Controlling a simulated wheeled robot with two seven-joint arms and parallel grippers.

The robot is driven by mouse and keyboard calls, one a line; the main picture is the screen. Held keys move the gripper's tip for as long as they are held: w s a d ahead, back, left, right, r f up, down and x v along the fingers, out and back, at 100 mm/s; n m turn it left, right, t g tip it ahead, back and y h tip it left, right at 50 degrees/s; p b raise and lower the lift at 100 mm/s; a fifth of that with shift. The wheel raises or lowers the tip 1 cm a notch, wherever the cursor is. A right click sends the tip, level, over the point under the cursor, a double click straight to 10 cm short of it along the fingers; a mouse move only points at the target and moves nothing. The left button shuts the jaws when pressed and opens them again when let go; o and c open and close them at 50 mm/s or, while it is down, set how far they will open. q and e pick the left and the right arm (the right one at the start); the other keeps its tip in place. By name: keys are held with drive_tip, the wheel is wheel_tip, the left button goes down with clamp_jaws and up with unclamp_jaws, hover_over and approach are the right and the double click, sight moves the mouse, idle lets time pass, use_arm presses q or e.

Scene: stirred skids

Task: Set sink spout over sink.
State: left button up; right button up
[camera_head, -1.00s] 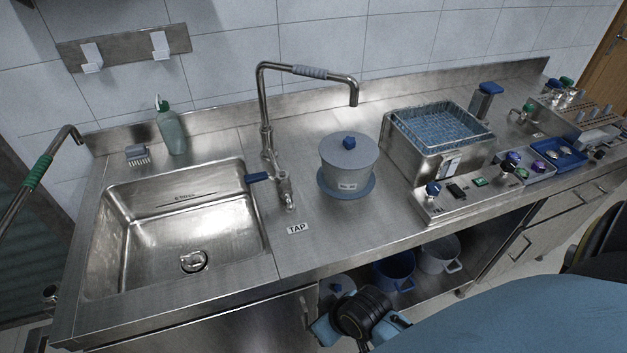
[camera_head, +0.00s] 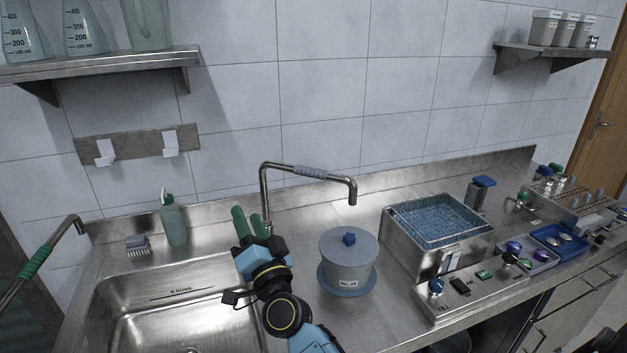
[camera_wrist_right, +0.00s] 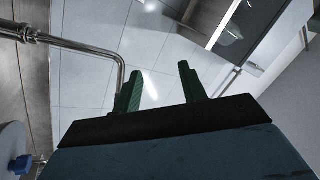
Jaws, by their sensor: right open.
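The sink spout (camera_head: 310,171) is a bent steel pipe with a grey ribbed sleeve. It rises behind my right gripper and its outlet end points right, over the counter beside the lidded grey pot (camera_head: 347,262). The sink (camera_head: 172,308) is a steel basin at the left. My right gripper (camera_head: 249,221) is open, its green fingers pointing up just left of the spout's upright, and its arm hides the tap base. In the right wrist view the fingers (camera_wrist_right: 158,88) are apart with nothing between them, and the spout pipe (camera_wrist_right: 85,48) is at the left. My left gripper is not in view.
A green soap bottle (camera_head: 172,222) and a brush (camera_head: 137,244) stand behind the sink. A water bath with a wire basket (camera_head: 437,238) stands to the right of the pot. A wall shelf (camera_head: 100,66) and a hook rail (camera_head: 137,144) are above the sink.

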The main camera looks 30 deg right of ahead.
sight(309, 174)
drive_tip(key=w+d+m+g+h, duration=0.3)
drive_tip(key=d+m+g+h, duration=0.1)
drive_tip(key=d+m, duration=0.2)
drive_tip(key=w+d+r+m+g+h, duration=0.1)
drive_tip(key=w+d+m+g+h, duration=0.2)
drive_tip(key=d, duration=0.5)
drive_tip(key=w+d+m+g+h+p, duration=0.1)
drive_tip(key=w+d+m+g+h, duration=0.2)
drive_tip(key=d+m+g+h, duration=0.3)
drive_tip(key=shift+w+d+r+m, duration=0.2)
drive_tip(key=shift+d+m, duration=0.1)
drive_tip(key=shift+m, duration=0.7)
drive_tip(key=shift+w+d+r+m, duration=0.15)
drive_tip(key=shift+d+m, duration=0.15)
drive_tip(key=shift+m, duration=0.7)
drive_tip(key=shift+c, duration=0.4)
clamp_jaws()
